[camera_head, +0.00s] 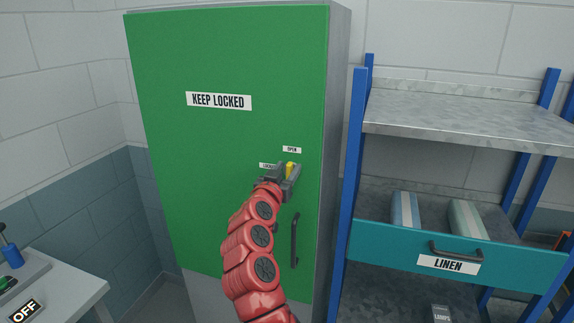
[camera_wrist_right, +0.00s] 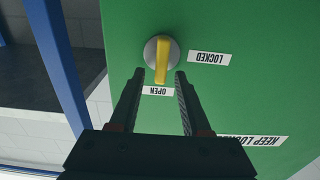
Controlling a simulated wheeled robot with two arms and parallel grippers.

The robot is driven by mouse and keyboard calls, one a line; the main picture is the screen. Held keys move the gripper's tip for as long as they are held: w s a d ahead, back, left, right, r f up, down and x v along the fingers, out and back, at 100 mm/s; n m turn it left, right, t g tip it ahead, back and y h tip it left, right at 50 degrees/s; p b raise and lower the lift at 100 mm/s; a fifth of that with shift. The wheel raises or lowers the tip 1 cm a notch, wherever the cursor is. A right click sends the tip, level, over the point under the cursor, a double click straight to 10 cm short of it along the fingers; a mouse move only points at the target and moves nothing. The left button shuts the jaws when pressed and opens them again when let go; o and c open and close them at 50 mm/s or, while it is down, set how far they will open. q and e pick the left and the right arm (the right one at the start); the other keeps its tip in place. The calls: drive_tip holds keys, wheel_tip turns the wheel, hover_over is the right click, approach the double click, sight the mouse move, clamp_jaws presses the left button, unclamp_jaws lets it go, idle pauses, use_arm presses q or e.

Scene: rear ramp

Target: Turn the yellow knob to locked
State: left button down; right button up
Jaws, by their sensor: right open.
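The yellow knob (camera_head: 290,167) is on the green cabinet door (camera_head: 215,150), partly hidden by my right gripper (camera_head: 284,176). In the right wrist view, which is upside down, the yellow bar (camera_wrist_right: 162,60) sits on a round grey base and lines up with the OPEN label (camera_wrist_right: 157,91). The LOCKED label (camera_wrist_right: 209,57) is to one side. My right gripper (camera_wrist_right: 159,74) is open, its fingers either side of the bar's OPEN end in the picture. I cannot tell whether they touch it. My left gripper is not in view.
A dark door handle (camera_head: 294,240) is below the knob. A KEEP LOCKED sign (camera_head: 218,101) is higher on the door. A blue-post shelf (camera_head: 460,120) with a LINEN drawer (camera_head: 490,258) stands close on the right. A worktop (camera_head: 75,296) is at lower left.

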drive_tip(key=shift+w, duration=0.15)
clamp_jaws()
idle(0.4)
